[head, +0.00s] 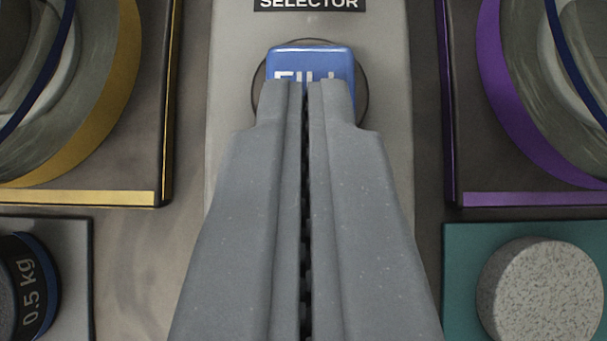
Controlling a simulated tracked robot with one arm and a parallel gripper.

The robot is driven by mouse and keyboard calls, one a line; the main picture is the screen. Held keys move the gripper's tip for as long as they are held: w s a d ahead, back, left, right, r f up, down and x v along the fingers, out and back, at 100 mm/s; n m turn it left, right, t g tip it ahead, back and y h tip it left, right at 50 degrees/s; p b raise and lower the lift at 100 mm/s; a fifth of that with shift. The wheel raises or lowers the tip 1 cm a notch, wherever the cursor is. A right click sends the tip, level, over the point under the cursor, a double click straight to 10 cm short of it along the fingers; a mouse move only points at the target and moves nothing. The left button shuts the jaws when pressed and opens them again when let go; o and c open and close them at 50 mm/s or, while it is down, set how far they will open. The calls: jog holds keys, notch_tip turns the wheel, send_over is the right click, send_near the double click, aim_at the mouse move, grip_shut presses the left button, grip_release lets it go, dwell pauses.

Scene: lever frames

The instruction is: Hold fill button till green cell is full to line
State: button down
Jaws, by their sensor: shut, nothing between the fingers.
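The blue fill button (312,58) with white "FILL" lettering sits in a dark round recess on a grey panel strip. My gripper (306,88) is shut and empty. Its fingertips are over the lower part of the button and hide the lower half of the lettering. I cannot tell whether the tips touch the button or whether it is pressed in. No green cell and no fill line show in this view.
A "SELECTOR" label (309,4) is above the button. A yellow-edged round frame (85,125) is at left, a purple-edged one (530,125) at right. A 0.5 kg weight (30,285) stands lower left, a speckled grey cylinder (540,290) on a teal plate (460,280) lower right.

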notch_tip(320, 180, down, 2)
jog(key=shift+s+f, duration=0.1)
jog(key=shift+s, duration=0.05)
jog(key=shift+w+a+f, duration=0.1)
jog(key=shift+w, duration=0.1)
jog(key=shift+s+f+g, duration=0.1)
jog(key=shift+g, duration=0.2)
jog(key=shift+s+f, duration=0.15)
jog(key=shift+s, duration=0.05)
dwell(1.3)
jog(key=shift+r, duration=0.3)
jog(key=r, duration=0.1)
jog(key=w+r+p, duration=0.1)
jog(key=r+p, duration=0.1)
jog(key=shift+w+r, duration=0.2)
jog(key=shift+w, duration=0.1)
jog(key=v, duration=1.2)
jog(key=shift+r+p, duration=0.35)
jog(key=shift+r, duration=0.1)
